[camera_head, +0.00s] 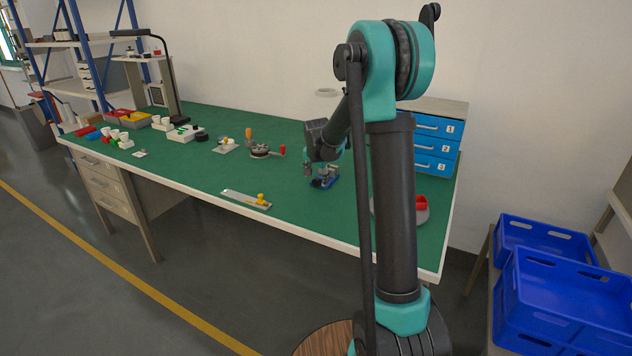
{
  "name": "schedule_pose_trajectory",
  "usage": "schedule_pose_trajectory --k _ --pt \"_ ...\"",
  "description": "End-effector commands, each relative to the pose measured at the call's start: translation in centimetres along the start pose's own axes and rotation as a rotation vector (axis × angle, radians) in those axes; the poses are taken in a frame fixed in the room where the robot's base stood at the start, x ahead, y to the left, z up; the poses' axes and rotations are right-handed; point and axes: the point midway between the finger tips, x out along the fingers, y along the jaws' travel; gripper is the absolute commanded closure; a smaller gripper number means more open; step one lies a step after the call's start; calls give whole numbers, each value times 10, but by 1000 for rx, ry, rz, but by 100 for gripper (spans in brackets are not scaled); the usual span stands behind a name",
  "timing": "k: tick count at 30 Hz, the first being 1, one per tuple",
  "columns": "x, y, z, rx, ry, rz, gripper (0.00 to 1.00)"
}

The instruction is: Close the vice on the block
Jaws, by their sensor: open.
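A small blue vice (325,182) sits on the green bench top, toward its right half. My gripper (318,170) points down right at the vice, with its fingers apart. I cannot tell whether the fingers touch the vice or its handle. The block is too small or hidden to make out, and the gap between the vice jaws cannot be seen.
Blue drawers (436,145) stand at the back right. Blue crates (560,300) stand at the right.

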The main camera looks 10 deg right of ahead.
Motion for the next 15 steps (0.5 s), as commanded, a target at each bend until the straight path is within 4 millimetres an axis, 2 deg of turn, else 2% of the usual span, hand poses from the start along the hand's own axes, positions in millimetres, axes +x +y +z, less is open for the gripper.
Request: schedule_pose_trajectory --k 6,15 --pt "24 0 0 0 0 0 47" --pt "31 0 0 -1 0 0 47"
